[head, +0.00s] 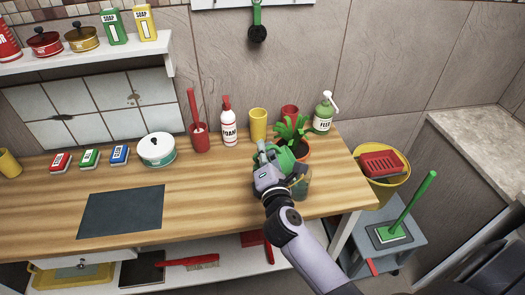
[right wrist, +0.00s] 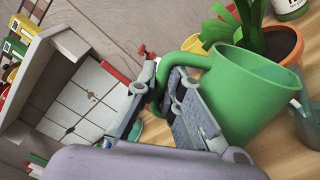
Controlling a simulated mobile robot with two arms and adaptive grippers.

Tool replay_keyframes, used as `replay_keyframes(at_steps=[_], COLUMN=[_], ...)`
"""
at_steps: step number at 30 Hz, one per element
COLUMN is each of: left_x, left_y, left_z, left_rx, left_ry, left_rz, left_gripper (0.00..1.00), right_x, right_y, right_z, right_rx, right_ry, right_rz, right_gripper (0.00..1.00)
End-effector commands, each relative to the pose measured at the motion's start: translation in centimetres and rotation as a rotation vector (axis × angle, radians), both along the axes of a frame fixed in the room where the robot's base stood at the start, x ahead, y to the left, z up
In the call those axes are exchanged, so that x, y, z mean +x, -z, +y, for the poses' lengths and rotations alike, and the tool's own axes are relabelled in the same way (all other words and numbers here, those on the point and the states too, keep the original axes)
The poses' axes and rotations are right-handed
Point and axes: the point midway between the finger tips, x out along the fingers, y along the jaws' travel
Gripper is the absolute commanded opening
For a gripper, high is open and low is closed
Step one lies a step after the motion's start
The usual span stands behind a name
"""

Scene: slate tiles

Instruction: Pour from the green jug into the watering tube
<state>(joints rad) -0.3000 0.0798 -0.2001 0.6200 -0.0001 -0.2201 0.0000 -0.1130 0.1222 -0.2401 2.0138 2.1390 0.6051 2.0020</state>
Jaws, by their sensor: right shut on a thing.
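The green jug (right wrist: 245,95) fills the right of the right wrist view, with its open mouth showing. In the head view the jug (head: 286,160) is partly hidden behind my gripper, in front of the potted plant. My right gripper (head: 267,158) is shut on the jug's handle, which also shows between its fingers (right wrist: 162,80). I cannot tell whether the jug touches the table. A clear grey-blue vessel (head: 301,187), possibly the watering tube, stands just right of the gripper; part of a grey-blue thing (right wrist: 307,122) shows beside the jug. My left gripper is not in view.
A plant in a terracotta pot (head: 303,149) stands close behind the jug. A yellow cup (head: 258,124), a foam bottle (head: 229,127) and a green feed bottle (head: 323,115) line the back.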

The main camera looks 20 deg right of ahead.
Motion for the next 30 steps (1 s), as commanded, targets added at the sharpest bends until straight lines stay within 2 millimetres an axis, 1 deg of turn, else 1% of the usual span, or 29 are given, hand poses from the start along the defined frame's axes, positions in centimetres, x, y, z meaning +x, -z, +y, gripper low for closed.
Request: replay_keyframes(at_steps=[3,5,9,15,18,23,26,30], left_x=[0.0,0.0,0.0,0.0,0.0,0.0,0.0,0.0], left_y=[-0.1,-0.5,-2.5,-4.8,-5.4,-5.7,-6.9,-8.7], left_z=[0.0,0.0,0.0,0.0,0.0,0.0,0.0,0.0], left_rx=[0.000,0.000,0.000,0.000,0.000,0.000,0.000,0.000], left_ry=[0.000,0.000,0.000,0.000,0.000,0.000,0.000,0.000], left_rz=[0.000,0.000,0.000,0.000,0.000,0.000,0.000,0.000], left_gripper=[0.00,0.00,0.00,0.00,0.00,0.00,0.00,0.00], right_x=[0.0,0.0,0.0,0.0,0.0,0.0,0.0,0.0], right_y=[-0.2,-0.5,-1.3,-1.9,-1.9,-1.9,-2.6,-3.5], right_z=[-0.1,-0.1,0.0,-0.1,-0.1,0.0,0.0,0.0], right_rx=[0.005,-0.017,-0.148,-0.365,-0.442,-0.494,-0.550,-0.672], right_ry=[0.000,0.000,-0.001,0.000,0.000,-0.001,-0.001,-0.001], right_rz=[-0.004,0.002,0.037,0.092,0.112,0.123,0.138,0.169], right_gripper=[0.00,0.00,0.00,0.00,0.00,0.00,0.00,0.00])
